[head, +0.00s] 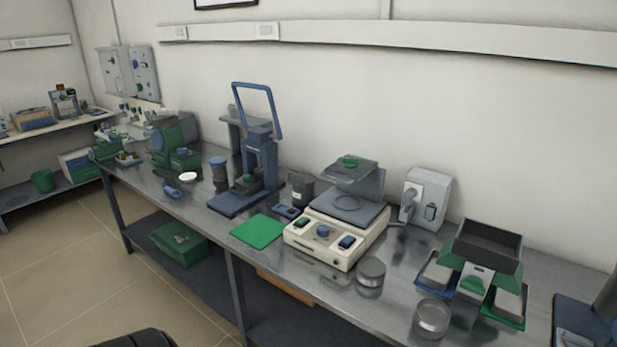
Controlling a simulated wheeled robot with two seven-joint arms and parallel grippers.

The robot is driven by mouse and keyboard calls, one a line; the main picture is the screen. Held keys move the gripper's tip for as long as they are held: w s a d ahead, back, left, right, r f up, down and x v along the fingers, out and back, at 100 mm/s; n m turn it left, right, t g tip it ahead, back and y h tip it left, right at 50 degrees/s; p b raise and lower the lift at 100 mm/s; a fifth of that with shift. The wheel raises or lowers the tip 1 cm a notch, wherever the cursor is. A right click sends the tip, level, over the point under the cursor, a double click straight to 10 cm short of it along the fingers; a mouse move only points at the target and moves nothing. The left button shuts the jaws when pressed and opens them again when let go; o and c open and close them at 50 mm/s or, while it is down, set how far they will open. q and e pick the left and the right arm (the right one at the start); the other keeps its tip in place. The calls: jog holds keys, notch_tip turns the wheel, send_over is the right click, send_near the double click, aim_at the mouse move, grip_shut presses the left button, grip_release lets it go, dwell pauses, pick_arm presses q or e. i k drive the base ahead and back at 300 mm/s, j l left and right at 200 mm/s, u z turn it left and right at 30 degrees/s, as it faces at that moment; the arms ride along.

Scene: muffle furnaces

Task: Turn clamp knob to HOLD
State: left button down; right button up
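A machine with a cream base (318,248) stands on the long metal bench, right of the middle in the head view. A round blue knob (323,231) sits on its front panel, between a green switch (303,223) and a dark blue switch (346,242). A green knob (350,161) sits on top of the grey upper plate (349,171), above a round grey platform. I cannot tell which knob is the clamp knob, and no HOLD marking is readable. Neither of my grippers is in view.
A blue hand press (258,165) and a green mat (258,231) are left of the machine. Round lidded containers (371,272) stand at its front right. A grey box (426,197) is behind, and a hopper unit (482,250) is further right.

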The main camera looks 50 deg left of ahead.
aim_at(348, 163)
jog(key=u, duration=1.35)
